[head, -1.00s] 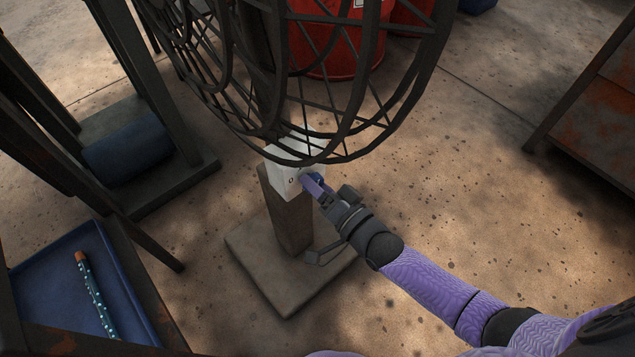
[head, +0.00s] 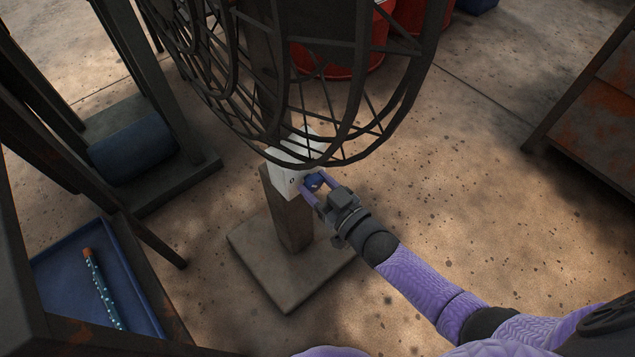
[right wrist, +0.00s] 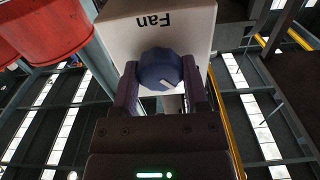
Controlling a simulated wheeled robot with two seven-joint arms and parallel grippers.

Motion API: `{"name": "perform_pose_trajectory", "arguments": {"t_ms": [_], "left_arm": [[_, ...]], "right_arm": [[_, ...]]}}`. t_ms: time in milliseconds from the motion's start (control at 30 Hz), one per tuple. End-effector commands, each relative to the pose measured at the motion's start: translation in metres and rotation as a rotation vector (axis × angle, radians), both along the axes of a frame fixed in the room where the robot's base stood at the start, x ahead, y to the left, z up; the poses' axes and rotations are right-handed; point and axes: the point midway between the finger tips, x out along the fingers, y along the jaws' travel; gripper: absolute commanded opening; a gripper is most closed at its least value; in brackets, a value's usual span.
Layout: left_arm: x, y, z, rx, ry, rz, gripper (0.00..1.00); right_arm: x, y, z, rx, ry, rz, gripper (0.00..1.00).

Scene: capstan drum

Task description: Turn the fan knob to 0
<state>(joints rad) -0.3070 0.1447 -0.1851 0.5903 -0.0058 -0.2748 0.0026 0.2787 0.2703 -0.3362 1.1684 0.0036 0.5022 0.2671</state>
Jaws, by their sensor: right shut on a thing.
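The fan knob is a dark blue round knob (right wrist: 160,70) with a white pointer mark, on a white box (right wrist: 118,32) labelled "Fan", which appears upside down in the right wrist view. My left gripper is out of view.
The fan's dark wire cage (head: 330,150) hangs just above the box and gripper. A blue tray (head: 60,290) with a speckled stick (head: 100,285) lies at lower left. A red barrel (head: 340,60) stands behind.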

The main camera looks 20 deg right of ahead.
Motion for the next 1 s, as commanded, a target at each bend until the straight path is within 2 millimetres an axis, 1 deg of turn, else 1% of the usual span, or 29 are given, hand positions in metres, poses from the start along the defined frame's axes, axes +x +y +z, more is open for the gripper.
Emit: {"name": "perform_pose_trajectory", "arguments": {"t_ms": [200, 500, 700, 1000], "left_arm": [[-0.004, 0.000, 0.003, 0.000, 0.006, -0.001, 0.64], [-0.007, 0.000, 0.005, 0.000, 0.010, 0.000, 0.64], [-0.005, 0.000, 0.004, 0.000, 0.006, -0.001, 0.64], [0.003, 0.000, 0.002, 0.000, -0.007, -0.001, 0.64]], "right_arm": [[0.000, 0.000, 0.000, -0.160, -0.056, 0.000, 0.00], [-0.001, 0.000, -0.001, -0.314, -0.111, 0.000, 0.00], [-0.001, 0.000, -0.001, -0.367, -0.129, 0.001, 0.00], [-0.001, 0.000, -0.001, -0.386, -0.136, 0.001, 0.00]]}}
